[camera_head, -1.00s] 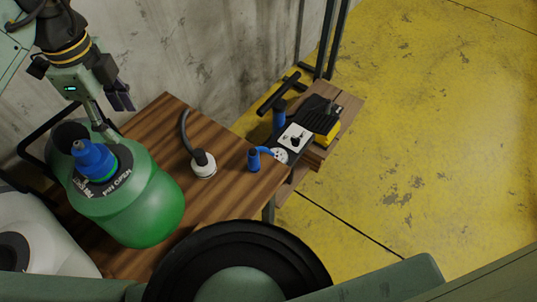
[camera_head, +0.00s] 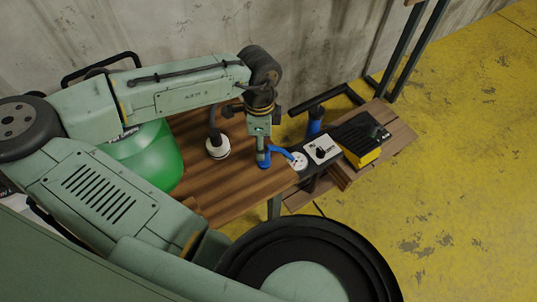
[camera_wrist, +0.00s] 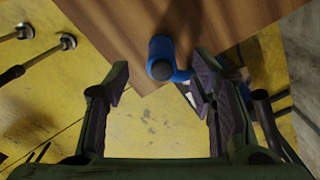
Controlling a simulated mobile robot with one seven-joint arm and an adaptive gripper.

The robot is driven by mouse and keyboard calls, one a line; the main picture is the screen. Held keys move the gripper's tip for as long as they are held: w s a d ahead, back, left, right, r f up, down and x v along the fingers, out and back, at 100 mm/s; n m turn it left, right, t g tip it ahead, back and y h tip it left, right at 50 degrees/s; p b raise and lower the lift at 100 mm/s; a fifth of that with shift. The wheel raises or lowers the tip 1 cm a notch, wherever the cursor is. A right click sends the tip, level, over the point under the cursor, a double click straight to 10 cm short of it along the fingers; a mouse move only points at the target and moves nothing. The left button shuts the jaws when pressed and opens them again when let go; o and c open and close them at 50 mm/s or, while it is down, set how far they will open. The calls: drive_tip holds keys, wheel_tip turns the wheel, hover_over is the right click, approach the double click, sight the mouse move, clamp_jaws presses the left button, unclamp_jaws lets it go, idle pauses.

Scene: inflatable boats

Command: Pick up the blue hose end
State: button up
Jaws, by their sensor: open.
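The blue hose end (camera_head: 264,158) stands at the right edge of the wooden table, directly below my gripper (camera_head: 262,148) in the head view. Its short blue hose (camera_head: 281,152) runs right toward a white round fitting. In the wrist view the hose end (camera_wrist: 162,55) shows from above with a dark round top, between and beyond the two fingers. My gripper (camera_wrist: 160,92) is open there, with nothing between its pads. In the head view the fingertips are small and partly merge with the hose end, so contact cannot be told.
A white round fitting with a dark hose (camera_head: 217,146) stands on the wooden table (camera_head: 235,195). Right of the table are a white control box (camera_head: 321,149), a blue-barrelled pump (camera_head: 314,121) and a yellow-black pedal (camera_head: 363,153).

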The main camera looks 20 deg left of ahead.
drive_tip(key=shift+w+d+f+p, duration=0.15)
drive_tip(key=shift+f+p, duration=0.15)
drive_tip(key=shift+f, duration=1.4)
drive_tip(key=shift+w+d+f+p, duration=0.1)
drive_tip(key=shift+f+p, duration=0.15)
drive_tip(key=shift+f, duration=1.45)
drive_tip(key=shift+c, duration=0.6)
clamp_jaws()
